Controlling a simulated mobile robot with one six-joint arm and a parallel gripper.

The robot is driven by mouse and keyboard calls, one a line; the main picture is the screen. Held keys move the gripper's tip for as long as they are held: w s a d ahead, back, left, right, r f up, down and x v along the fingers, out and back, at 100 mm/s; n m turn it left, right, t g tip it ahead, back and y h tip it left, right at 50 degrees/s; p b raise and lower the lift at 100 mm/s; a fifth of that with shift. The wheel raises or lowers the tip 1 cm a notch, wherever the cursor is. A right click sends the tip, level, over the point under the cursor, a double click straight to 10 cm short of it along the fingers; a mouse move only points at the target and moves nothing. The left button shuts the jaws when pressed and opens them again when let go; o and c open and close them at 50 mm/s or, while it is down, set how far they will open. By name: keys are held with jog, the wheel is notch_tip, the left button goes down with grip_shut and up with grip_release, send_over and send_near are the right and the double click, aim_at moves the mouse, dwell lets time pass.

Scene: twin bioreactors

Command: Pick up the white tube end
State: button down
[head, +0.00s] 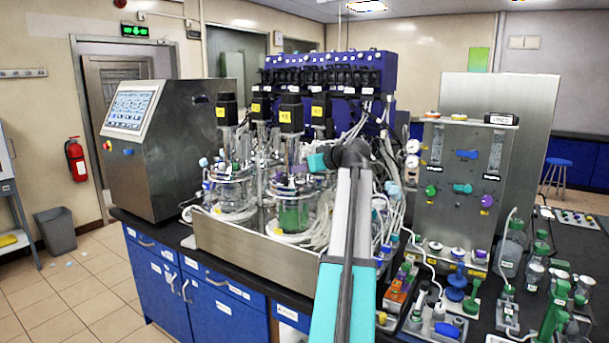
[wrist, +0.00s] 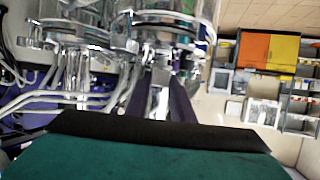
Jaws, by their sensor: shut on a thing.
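My gripper (wrist: 155,100) shows in the wrist view as two dark fingers beyond the teal and black part of my wrist. It is shut on a small pale piece between the fingers, which I take to be the white tube end (wrist: 159,98); its outline is blurred against shiny metal behind. In the head view my arm reaches to the twin bioreactors, and the fingers and the held piece are hidden there. The left glass vessel (head: 233,190) and the right vessel with green liquid (head: 293,215) stand in a steel tray (head: 235,245).
Many white tubes (wrist: 50,97) run close to my gripper at the left of the wrist view. A blue pump rack (head: 330,75) stands behind the vessels. A steel panel with valves (head: 460,170) and a bench full of bottles (head: 512,250) are on the right.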

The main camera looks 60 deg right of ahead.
jog(key=shift+r, duration=0.6)
jog(key=shift+s+a+r, duration=0.1)
jog(key=shift+a, duration=0.15)
jog(key=s+a+b, duration=0.1)
jog(key=s+a, duration=0.3)
jog(key=a, duration=0.2)
jog(key=s+a+r+b, duration=0.1)
jog(key=s+a+b, duration=0.1)
jog(key=a, duration=0.5)
jog(key=shift+b+v, duration=0.3)
jog(key=shift+v, duration=0.6)
